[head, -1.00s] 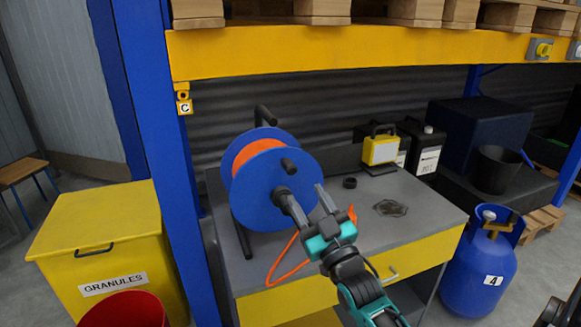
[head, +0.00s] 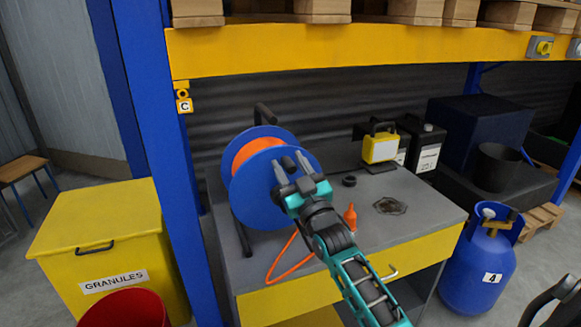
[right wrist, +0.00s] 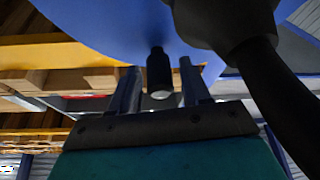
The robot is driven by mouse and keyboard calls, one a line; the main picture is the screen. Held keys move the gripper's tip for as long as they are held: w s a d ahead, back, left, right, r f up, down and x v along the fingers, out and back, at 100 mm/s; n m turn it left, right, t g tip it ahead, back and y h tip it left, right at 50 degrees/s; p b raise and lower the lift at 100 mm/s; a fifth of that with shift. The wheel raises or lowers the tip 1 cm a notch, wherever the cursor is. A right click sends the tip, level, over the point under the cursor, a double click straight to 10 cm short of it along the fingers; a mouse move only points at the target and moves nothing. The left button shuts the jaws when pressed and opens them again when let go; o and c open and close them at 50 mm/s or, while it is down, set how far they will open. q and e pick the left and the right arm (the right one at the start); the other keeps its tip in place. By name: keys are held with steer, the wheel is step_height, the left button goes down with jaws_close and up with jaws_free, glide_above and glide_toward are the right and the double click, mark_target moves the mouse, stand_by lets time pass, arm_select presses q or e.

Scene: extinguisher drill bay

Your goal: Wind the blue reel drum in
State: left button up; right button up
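The blue reel drum (head: 256,204) stands on the grey bench, with orange cable (head: 250,150) wound between its flanges. My right gripper (head: 295,165) is in front of the drum's face, at the black crank knob. In the right wrist view the knob (right wrist: 160,72) sits between my two fingers (right wrist: 160,88), with a gap on each side; the fingers are open. A thick black part (right wrist: 235,30) at the drum's middle shows beside them. In the head view my gripper hides most of the knob and the hub. My left gripper is not in view.
The loose cable (head: 282,262) hangs at the bench's front edge; its orange plug (head: 350,216) stands on the top. A yellow-and-black case (head: 381,147) and black canister (head: 428,148) stand behind. A blue upright (head: 160,150) and yellow shelf beam (head: 350,52) frame the bench.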

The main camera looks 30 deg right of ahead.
steer(key=c, duration=0.7)
jaws_close()
steer(key=shift+d+f, duration=0.1)
steer(key=shift+d, duration=0.05)
